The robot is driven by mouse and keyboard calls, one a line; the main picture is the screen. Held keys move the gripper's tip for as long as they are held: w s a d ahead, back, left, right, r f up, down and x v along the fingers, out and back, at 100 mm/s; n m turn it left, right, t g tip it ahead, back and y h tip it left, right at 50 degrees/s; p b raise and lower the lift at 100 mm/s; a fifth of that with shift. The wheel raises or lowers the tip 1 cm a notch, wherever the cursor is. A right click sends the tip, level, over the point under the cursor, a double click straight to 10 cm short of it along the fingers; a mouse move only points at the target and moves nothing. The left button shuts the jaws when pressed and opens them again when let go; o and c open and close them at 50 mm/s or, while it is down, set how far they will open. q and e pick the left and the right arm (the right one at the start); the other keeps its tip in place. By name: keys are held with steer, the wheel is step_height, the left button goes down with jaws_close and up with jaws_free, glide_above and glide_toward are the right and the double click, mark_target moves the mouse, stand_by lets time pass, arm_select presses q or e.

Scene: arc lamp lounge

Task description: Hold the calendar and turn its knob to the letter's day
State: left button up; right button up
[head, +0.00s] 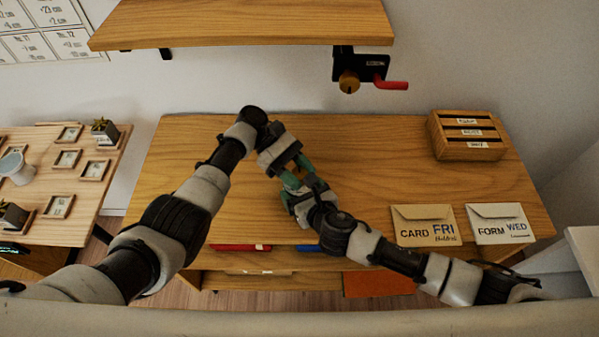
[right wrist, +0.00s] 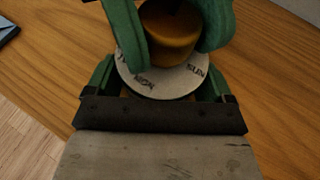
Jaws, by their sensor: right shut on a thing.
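In the right wrist view the calendar's pale round dial (right wrist: 163,84) shows SUN and MON, with a third day name partly covered. Its brown knob (right wrist: 170,30) stands on top of the dial. My right gripper (head: 296,192) is shut on the calendar, below the dial. My left gripper (head: 294,170) comes from the opposite side, one green finger on each side of the knob; whether they press it is unclear. In the head view the grippers hide most of the calendar. Two letters lie at the desk's right: one reads CARD FRI (head: 427,226), the other FORM WED (head: 499,224).
A wooden rack (head: 466,137) with labelled slots stands at the desk's (head: 370,150) back right. A shelf (head: 250,22) overhangs the back, with a dark bracket, brass knob and red handle (head: 391,84) below. A side table (head: 35,225) with small frames stands left. The desk's middle right is clear.

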mark_target(300, 173)
arm_select(q)
steer(key=shift+m+g+y, duration=0.4)
steer(key=shift+m, duration=0.2)
steer(key=o, duration=0.6)
steer(key=shift+r, duration=0.1)
step_height(300, 173, up, 10)
steer(key=shift+f, duration=0.15)
stand_by(0.4)
